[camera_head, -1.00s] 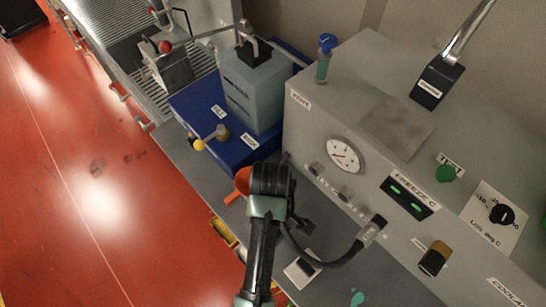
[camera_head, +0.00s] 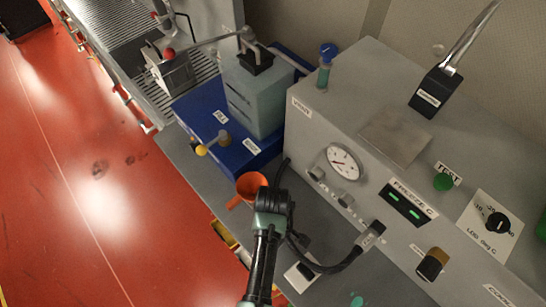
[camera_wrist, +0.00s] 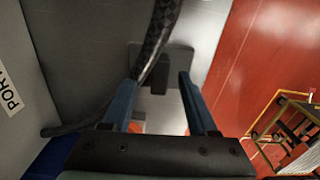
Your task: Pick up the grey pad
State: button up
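A flat grey square pad (camera_head: 397,141) lies on top of the cream machine in the head view. A smaller pale plate with a black block (camera_head: 300,276) lies on the bench below the machine front. In the wrist view a grey plate (camera_wrist: 180,58) with a black block shows beyond my fingertips; it seems to be the bench plate. My gripper (camera_wrist: 161,80) is open, its two blue fingers apart with nothing held between them. In the head view my gripper (camera_head: 272,200) is above the bench beside the funnel; its fingertips are hidden there.
An orange funnel (camera_head: 251,187) is close behind my gripper. A black cable (camera_head: 335,266) runs from the machine across the bench and crosses the wrist view. The cream machine (camera_head: 335,110) and blue unit (camera_head: 225,140) bound the bench. The red floor (camera_head: 90,200) is open.

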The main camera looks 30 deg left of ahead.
grip_shut()
notch_tip(320, 180, up, 10)
jog(key=b, duration=0.1)
jog(key=c, duration=0.6)
grip_release()
grip_shut()
jog(key=shift+d, duration=0.1)
